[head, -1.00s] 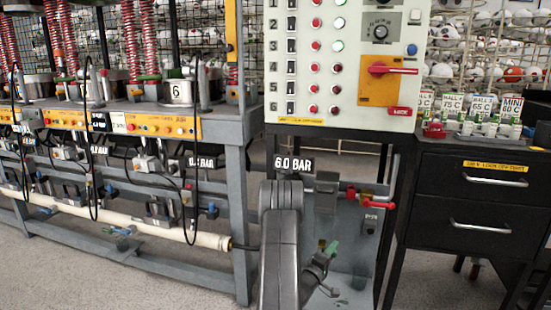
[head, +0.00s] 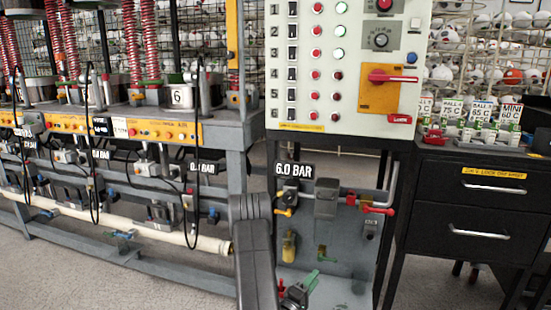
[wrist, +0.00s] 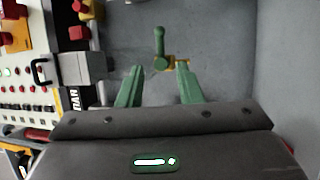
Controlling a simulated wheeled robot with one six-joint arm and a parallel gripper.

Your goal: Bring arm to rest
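My arm rises at the bottom middle of the head view. My gripper (head: 297,288) is low in front of the grey valve panel (head: 345,278), partly hidden by my arm. In the wrist view, my gripper (wrist: 159,72) has its two green fingers apart, with nothing held between them. A green valve handle (wrist: 159,48) with a yellow part beside it shows beyond the fingertips, apart from both. A small green handle (head: 322,253) also shows on the panel in the head view.
Above the panel is the control board (head: 345,65) with a red rotary switch (head: 392,76). A red-handled valve (head: 378,207) sticks out at the panel's right. The press bench (head: 215,130) stands left, a black drawer cabinet (head: 480,205) right. Grey floor lies in front.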

